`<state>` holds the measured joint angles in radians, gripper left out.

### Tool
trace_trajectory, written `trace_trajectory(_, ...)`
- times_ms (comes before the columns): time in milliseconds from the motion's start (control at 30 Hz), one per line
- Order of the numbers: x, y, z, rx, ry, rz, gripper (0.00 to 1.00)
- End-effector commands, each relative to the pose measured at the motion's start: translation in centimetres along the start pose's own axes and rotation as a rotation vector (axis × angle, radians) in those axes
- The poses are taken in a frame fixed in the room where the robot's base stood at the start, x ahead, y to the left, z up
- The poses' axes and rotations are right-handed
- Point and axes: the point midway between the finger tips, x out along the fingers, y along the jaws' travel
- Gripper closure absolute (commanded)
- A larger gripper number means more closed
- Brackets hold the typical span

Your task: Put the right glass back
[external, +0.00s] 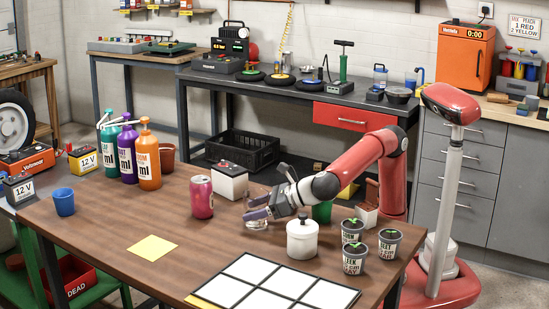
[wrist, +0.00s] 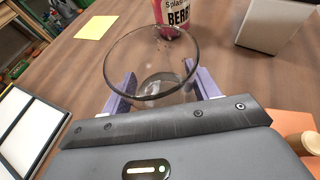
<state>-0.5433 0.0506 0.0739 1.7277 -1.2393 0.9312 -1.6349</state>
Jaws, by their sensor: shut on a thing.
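My gripper (external: 258,207) is low over the middle of the brown table, its purple fingers shut on a clear glass. In the wrist view the glass (wrist: 152,62) stands between the two purple fingers, open rim up, and looks empty. In the external view only a small part of the glass (external: 257,224) shows below the fingers. I cannot tell whether its base touches the table. I see no second glass in either view.
A pink can (external: 201,197) and a white-sided box (external: 230,181) stand behind the gripper. A lidded white jar (external: 302,239) and several small plant pots (external: 354,258) stand to the right. A yellow square (external: 151,247) and a white-panelled board (external: 275,283) lie in front, with bare table between.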

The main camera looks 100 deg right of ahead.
Motion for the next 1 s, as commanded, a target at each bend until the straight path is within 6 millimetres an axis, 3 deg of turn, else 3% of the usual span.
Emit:
trace_trajectory(267, 0.1, 0.0, -0.2, 0.000, -0.001, 0.000, 0.74)
trace_trajectory(300, 0.1, 0.0, -0.2, 0.000, 0.000, 0.000, 0.35)
trace_trajectory(433, 0.1, 0.0, -0.2, 0.000, 0.000, 0.000, 0.18)
trace_trajectory(767, -0.1, 0.0, 0.1, 0.000, -0.001, 0.000, 0.18)
trace_trajectory(1000, -3.5, 0.0, 0.4, 0.000, -0.002, 0.002, 0.18)
